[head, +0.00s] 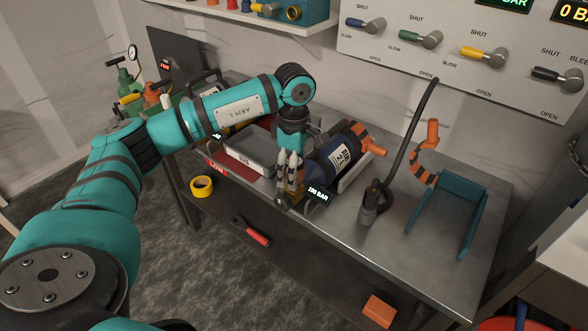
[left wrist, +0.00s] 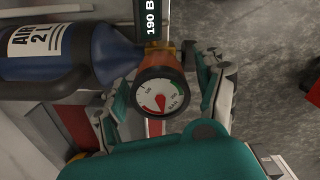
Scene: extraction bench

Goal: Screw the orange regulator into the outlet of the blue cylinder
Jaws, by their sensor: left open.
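The blue cylinder (head: 328,160) lies on its side on the bench, with an "AIR 2L" label; it also fills the left of the left wrist view (left wrist: 80,55). The orange regulator (left wrist: 160,58), with a round white-faced gauge, is at the cylinder's near end. It looks in line with the neck, but I cannot tell whether it is threaded into the outlet. My left gripper (head: 289,182) points down over that end. Its open fingers (left wrist: 165,95) lie on either side of the regulator, and contact is unclear. My right gripper is not in view.
A black hose with a dark fitting (head: 369,205), an orange hooked handle (head: 425,158) and a teal stand (head: 462,207) are right of the cylinder. A metal tray (head: 250,158) is left. Yellow tape (head: 201,186) and a red-handled tool (head: 256,236) lie lower. A valve panel (head: 440,25) hangs behind.

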